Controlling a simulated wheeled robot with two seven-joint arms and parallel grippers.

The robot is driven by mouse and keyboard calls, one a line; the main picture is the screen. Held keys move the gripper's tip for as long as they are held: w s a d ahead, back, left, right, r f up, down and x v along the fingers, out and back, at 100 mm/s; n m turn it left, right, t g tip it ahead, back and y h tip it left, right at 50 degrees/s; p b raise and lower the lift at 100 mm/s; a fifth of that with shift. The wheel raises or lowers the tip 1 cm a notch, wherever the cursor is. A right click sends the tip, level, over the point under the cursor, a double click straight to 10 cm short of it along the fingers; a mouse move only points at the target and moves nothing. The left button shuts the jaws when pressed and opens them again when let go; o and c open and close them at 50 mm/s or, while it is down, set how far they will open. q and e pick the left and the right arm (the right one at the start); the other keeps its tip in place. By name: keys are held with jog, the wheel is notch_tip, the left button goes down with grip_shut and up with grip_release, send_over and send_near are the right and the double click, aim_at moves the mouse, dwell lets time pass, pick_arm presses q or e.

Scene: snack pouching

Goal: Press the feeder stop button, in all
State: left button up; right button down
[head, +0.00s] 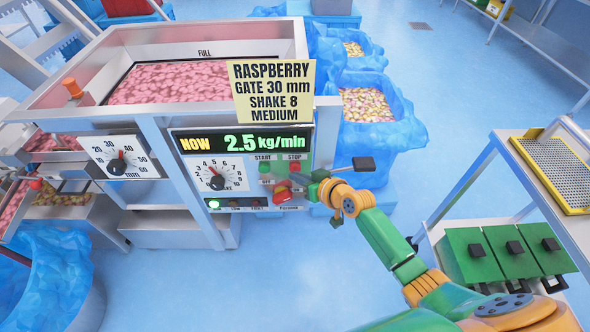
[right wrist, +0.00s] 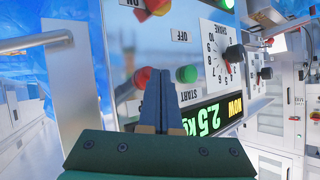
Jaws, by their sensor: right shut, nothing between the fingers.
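The red stop button (head: 295,166) sits under the STOP label on the feeder's control panel (head: 240,172), right of the green start button (head: 265,167). My right gripper (head: 303,178) is shut and empty, close in front of the panel just below the stop button. In the right wrist view, its fingertips (right wrist: 160,74) lie between the red stop button (right wrist: 142,77) and the green start button (right wrist: 187,74), nearer the red one. I cannot tell whether they touch it. The display reads NOW 2.5 kg/min. My left gripper is out of view.
A shake dial (head: 217,176) is left of the buttons, and a red switch (head: 281,196) is below them. A dark-ended lever (head: 363,163) sticks out right of the panel. Blue-lined bins (head: 385,115) stand behind, and a cart (head: 490,170) with green boxes is right.

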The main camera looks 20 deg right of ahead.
jog(key=shift+w+d+b, duration=0.15)
jog(key=shift+w+b, duration=0.3)
jog(key=shift+w, duration=0.05)
dwell(0.5)
jog(key=shift+s+a+p, duration=0.25)
jog(key=shift+s+p, duration=0.6)
jog(key=shift+s, duration=0.05)
